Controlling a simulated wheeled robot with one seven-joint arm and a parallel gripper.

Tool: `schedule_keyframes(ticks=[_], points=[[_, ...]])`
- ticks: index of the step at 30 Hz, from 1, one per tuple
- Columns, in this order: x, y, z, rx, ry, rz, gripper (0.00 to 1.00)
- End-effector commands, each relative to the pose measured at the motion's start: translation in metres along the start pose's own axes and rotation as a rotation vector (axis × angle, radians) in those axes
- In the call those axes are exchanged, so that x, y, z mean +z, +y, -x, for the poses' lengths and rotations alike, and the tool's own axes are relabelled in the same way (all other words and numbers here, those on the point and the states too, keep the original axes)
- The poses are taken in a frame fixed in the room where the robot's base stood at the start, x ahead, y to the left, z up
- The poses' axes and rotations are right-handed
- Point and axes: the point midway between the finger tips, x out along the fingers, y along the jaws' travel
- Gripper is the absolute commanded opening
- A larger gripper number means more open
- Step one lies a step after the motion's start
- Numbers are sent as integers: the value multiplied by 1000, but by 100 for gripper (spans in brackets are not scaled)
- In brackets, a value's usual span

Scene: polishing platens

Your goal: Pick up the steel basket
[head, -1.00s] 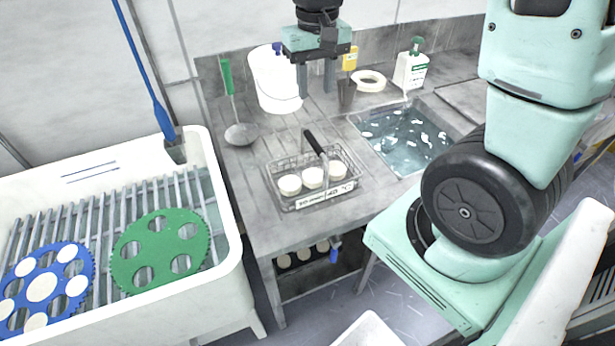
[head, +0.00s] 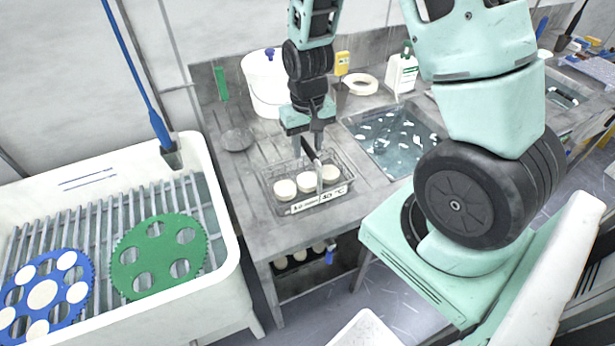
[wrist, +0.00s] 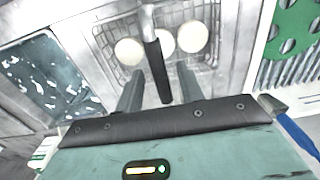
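The steel basket (head: 318,200) is a wire tray with a white label on its front, standing upright on the grey bench. Its dark bar handle (wrist: 158,72) rises from the middle. Three pale round discs (head: 305,182) sit inside. My gripper (head: 308,150) is over the basket, pointing down, its two fingers apart on either side of the handle. In the wrist view the handle lies between the fingers, with gaps to both, so my gripper is open and empty. The fingers partly hide the handle in the head view.
A white bucket (head: 263,85) and a ladle (head: 238,139) are behind and left of the basket. A water-filled sink (head: 395,142) is to its right. A white tub (head: 222,235) with a green carrier disc (head: 158,257) and a blue one (head: 42,300) stands left.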

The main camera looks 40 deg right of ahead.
Motion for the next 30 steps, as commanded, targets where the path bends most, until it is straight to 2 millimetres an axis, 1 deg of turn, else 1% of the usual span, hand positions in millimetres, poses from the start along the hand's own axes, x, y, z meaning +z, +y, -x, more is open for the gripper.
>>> schedule_keyframes(ticks=[3, 6, 13, 14, 15, 18, 30], points=[[1, 0, -12, 0, -4, 0, 38], [0, 0, -17, -1, -1, 0, 38], [0, 0, -19, -1, 0, 0, 38], [0, 0, -19, -1, 1, 0, 35], [0, 0, -19, -1, 1, 0, 24], [0, 0, -18, -1, 1, 0, 0], [0, 0, -18, -1, 1, 0, 0]])
